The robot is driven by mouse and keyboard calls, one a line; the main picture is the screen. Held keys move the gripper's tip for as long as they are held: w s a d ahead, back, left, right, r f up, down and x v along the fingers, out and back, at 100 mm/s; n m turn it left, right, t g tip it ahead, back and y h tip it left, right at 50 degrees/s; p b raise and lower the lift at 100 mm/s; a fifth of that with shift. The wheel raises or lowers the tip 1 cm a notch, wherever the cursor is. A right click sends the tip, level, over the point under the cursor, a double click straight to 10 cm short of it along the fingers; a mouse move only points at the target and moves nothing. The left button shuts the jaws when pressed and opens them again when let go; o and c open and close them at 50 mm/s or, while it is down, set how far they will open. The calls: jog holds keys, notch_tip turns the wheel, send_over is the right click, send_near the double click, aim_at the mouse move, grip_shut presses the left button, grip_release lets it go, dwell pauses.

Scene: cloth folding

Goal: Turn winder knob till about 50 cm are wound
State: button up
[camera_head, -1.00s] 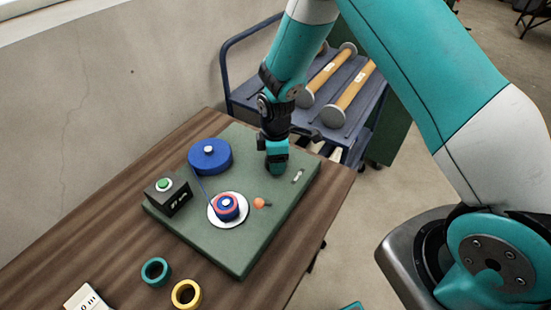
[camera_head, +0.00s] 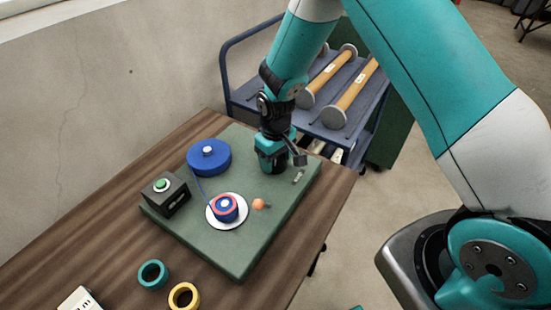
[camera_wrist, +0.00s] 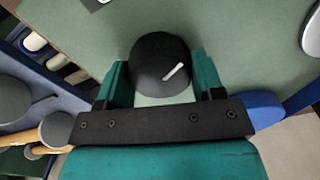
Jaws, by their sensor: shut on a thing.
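A black round knob (camera_wrist: 155,72) with a white mark sits between the two teal fingers of my gripper (camera_wrist: 160,80) in the wrist view, and the fingers are closed on it. In the head view my gripper (camera_head: 273,167) is down at the back right of the green board (camera_head: 205,233) and hides the knob. A blue spool (camera_head: 208,160) stands at the board's back left. A thin blue line runs from it to a small red and blue reel (camera_head: 223,208) on a white disc (camera_head: 238,218).
A black box (camera_head: 174,199) with a green button is at the board's left edge. An orange ball (camera_head: 259,204) is by the disc. A teal ring (camera_head: 153,274) and yellow ring (camera_head: 184,296) lie in front on the wooden table (camera_head: 90,250). A blue trolley (camera_head: 244,88) stands behind.

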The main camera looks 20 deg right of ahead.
jog(key=m, duration=0.6)
jog(key=shift+b, duration=0.3)
jog(key=m, duration=0.5)
jog(key=shift+m, duration=0.3)
jog(key=o, duration=0.9)
notch_tip(320, 180, up, 18)
jog(key=shift+f+b, duration=0.25)
jog(key=shift+b, duration=0.6)
